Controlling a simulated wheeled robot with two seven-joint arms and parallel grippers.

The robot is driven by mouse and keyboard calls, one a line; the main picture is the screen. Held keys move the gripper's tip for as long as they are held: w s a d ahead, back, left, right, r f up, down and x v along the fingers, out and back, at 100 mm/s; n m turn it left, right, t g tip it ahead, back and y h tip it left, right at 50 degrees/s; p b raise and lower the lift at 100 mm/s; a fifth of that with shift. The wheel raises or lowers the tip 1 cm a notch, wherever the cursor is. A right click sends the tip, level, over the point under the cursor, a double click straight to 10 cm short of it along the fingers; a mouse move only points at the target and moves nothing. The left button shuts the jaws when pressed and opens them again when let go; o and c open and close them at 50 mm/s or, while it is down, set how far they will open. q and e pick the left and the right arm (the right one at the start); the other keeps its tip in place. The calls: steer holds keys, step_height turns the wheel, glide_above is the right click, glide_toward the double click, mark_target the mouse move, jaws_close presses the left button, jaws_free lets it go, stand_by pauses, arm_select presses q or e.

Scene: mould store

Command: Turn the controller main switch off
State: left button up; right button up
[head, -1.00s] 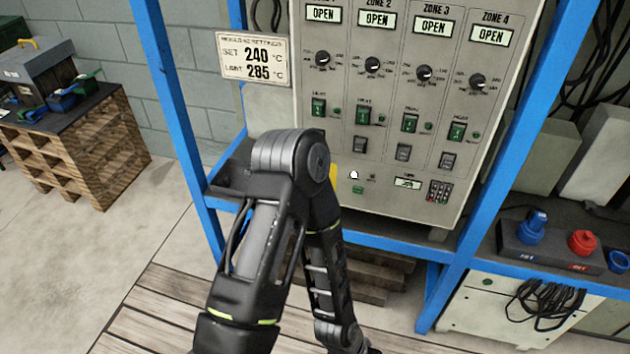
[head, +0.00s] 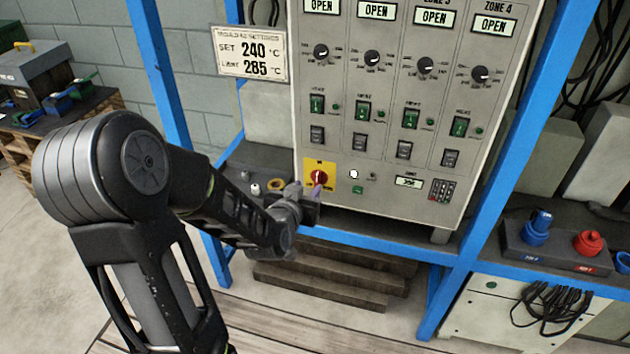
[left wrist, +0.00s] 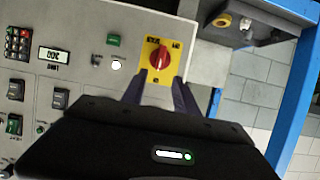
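The controller main switch (head: 319,176) is a red rotary knob on a yellow plate at the lower left of the grey controller panel (head: 400,205). Its small markings are too blurred to read its setting with certainty. In the left wrist view the red knob (left wrist: 160,58) shows just beyond the fingertips. My left gripper (head: 312,194) is at the panel's lower left corner, close to the switch. In the left wrist view its two dark fingers (left wrist: 158,77) are apart, with nothing between them, near the yellow plate's lower edge. I cannot tell if they touch it. My right gripper is out of view.
Blue frame posts (head: 505,150) stand either side of the panel. A settings sign (head: 250,53) hangs on the left. Rows of rocker switches and dials sit above the main switch. Blue and red connectors (head: 588,243) are on the right shelf. Wooden boards (head: 320,280) lie below.

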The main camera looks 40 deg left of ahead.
mark_target(317, 179)
arm_select(q)
steer(key=shift+x, duration=3.95)
steer(key=shift+c, duration=0.3)
jaws_close()
